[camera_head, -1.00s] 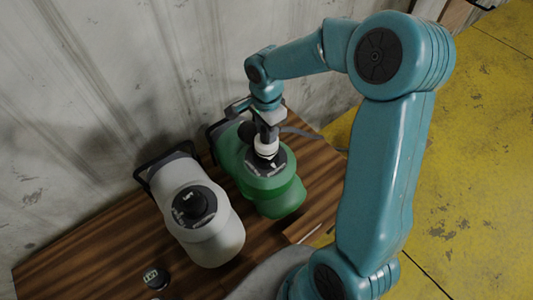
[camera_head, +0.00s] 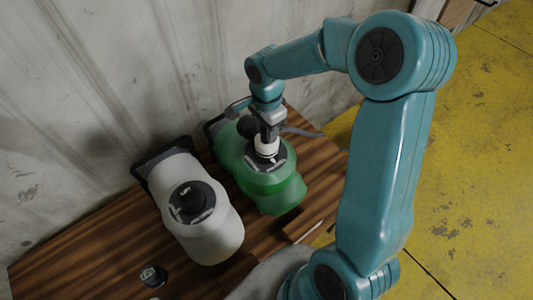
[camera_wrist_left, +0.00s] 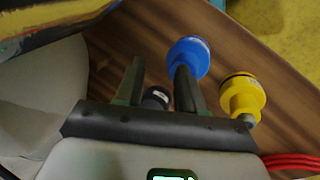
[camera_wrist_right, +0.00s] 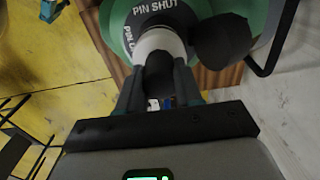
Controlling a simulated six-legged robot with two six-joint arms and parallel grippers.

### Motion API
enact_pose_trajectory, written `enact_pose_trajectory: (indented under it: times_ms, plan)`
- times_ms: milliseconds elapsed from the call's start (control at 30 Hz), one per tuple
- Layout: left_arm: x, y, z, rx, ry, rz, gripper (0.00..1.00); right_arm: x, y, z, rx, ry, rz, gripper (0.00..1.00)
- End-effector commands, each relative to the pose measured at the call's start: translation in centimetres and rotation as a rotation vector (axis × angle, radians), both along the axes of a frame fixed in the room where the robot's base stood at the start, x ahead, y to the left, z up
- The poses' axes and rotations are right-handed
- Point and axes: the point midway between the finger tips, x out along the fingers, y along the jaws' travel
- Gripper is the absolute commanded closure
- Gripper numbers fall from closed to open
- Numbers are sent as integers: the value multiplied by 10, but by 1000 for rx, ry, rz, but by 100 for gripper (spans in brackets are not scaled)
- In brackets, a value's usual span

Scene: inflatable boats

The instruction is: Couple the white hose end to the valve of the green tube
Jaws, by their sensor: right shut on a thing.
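The green tube (camera_head: 278,198) lies on the wooden table by the wall, with a black valve plate (camera_head: 283,153) on top. The white hose end (camera_head: 266,147) stands over that plate. In the right wrist view its white collar (camera_wrist_right: 160,42) is at the plate marked "PIN SHUT"; I cannot tell whether it is fully seated. My right gripper (camera_head: 267,126) is shut on the hose end's dark part, shown in the right wrist view (camera_wrist_right: 160,85). My left gripper (camera_wrist_left: 158,82) is open, outside the head view, with a small dark cap (camera_wrist_left: 156,98) beyond its fingers.
A grey-white tube (camera_head: 216,242) with a black valve lies left of the green one. A dark cap (camera_head: 153,276) sits at the lower left. In the left wrist view, a blue fitting (camera_wrist_left: 189,57) and a yellow fitting (camera_wrist_left: 242,97) stand on the table.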

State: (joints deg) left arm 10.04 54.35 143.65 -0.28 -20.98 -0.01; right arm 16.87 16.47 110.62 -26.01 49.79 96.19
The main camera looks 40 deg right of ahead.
Motion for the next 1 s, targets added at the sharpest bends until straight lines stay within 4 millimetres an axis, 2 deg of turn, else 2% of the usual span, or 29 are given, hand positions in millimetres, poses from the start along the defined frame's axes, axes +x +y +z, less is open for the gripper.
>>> enact_pose_trajectory:
  times_ms: [600, 1000]
  plan:
    - [0, 0, -19, -1, 4, 1, 57, 3, 0, -17, 0, -1, 0, 98]
    - [-3, -1, -21, -2, 14, 0, 57, 3, 0, -18, 0, -1, 0, 98]
